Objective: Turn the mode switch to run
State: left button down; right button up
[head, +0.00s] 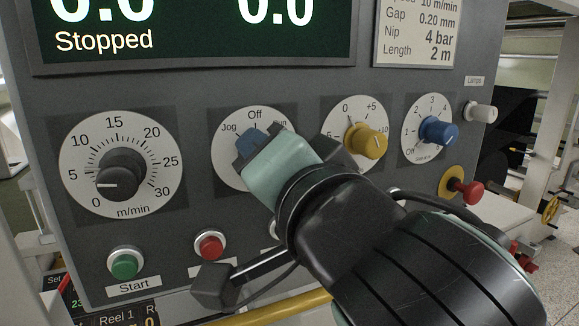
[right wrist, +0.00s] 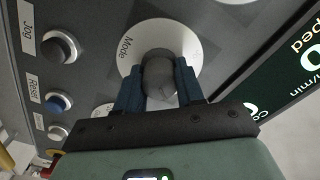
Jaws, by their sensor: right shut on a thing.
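The mode switch has a round white dial plate (head: 228,158) marked Jog at left, Off at top and a partly hidden Run at right. In the right wrist view its plate (right wrist: 130,50) reads Mode, and its dark grey knob (right wrist: 158,68) stands between the two blue fingers. My right gripper (head: 258,142), also seen in the right wrist view (right wrist: 159,85), is shut on this knob. In the head view the gripper hides the knob, so its pointer cannot be read. My left gripper is not in view.
The display (head: 190,30) above reads Stopped. A black speed knob (head: 121,175) is at left; yellow (head: 366,142) and blue (head: 438,131) knobs are at right. Below are a green Start button (head: 124,264) and a red button (head: 209,245). A red mushroom button (head: 468,189) protrudes at right.

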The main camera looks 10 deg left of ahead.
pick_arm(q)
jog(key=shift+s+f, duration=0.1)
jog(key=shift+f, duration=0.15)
pick_arm(e)
jog(key=shift+m, duration=0.5)
jog(key=o, duration=1)
jog(key=shift+o, duration=0.2)
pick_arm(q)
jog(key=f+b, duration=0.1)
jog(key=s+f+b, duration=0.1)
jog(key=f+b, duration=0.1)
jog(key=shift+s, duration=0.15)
pick_arm(e)
jog(key=v, duration=1.3)
jog(key=shift+s+d, duration=0.1)
jog(key=shift+d, duration=0.05)
